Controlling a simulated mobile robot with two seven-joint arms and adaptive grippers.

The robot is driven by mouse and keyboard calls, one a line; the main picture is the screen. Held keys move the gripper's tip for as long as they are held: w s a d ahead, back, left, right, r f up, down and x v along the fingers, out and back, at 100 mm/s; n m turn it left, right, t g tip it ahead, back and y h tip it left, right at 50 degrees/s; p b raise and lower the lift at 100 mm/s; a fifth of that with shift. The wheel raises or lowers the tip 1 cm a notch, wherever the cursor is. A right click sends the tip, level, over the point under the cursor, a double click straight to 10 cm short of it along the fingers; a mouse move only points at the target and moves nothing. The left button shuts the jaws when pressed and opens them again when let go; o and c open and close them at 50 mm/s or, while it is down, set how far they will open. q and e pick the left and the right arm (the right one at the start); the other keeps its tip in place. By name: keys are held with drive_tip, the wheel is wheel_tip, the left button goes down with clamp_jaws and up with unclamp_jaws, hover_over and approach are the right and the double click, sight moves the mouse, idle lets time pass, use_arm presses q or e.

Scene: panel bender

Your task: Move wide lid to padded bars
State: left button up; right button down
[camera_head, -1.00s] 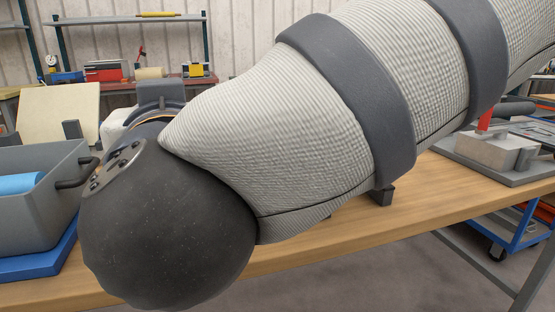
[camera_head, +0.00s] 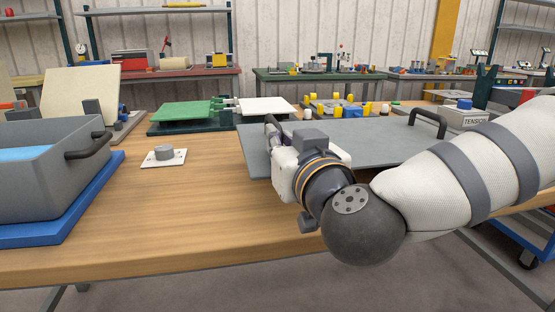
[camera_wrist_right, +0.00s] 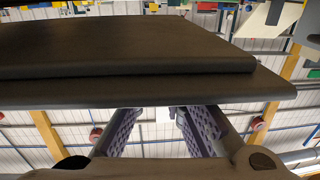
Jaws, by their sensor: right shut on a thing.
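The wide lid is a flat grey panel (camera_head: 350,142) with a dark bar handle (camera_head: 428,121) at its right end. It lies level over the right part of the wooden bench; whether it touches the bench is unclear. My right gripper (camera_head: 277,139) is shut on the lid at its left end, by another dark handle. The wrist hides its fingertips in the head view. The right wrist view shows the dark slab (camera_wrist_right: 120,45) close above the purple-padded fingers (camera_wrist_right: 160,125). I cannot pick out the padded bars with certainty. My left gripper is out of view.
A grey bin (camera_head: 40,180) on a blue base stands at the left. Green and white plates on stands (camera_head: 185,115) and yellow pegs (camera_head: 345,105) stand behind the lid. The bench's front middle is clear.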

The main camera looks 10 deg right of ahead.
wheel_tip(320, 180, down, 2)
drive_tip(key=shift+a+f, duration=0.1)
drive_tip(key=shift+f, duration=0.05)
drive_tip(key=c, duration=1.7)
unclamp_jaws()
drive_tip(key=shift+o, duration=0.2)
drive_tip(key=shift+s, duration=0.1)
